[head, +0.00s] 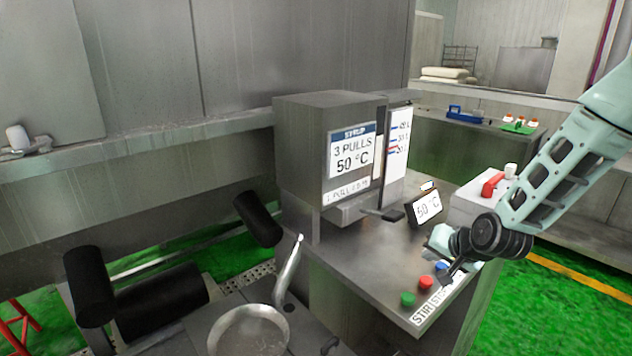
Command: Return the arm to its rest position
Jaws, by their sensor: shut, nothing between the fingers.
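My arm (548,172) is pale green and reaches in from the upper right, bent down over the metal counter (355,268). My gripper (449,276) is at its lower end, dark and small in the view, shut with nothing in it. It shows just above the right side of the counter, close to the blue button (441,267). I cannot tell whether it touches anything.
A dispenser box (300,150) labelled "3 PULLS 50 °C" stands on the counter. Red (426,282) and green (407,298) buttons sit at the front. A small "50 °C" display (427,207) and a metal pan (250,332) are nearby. Green floor (520,310) is open at right.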

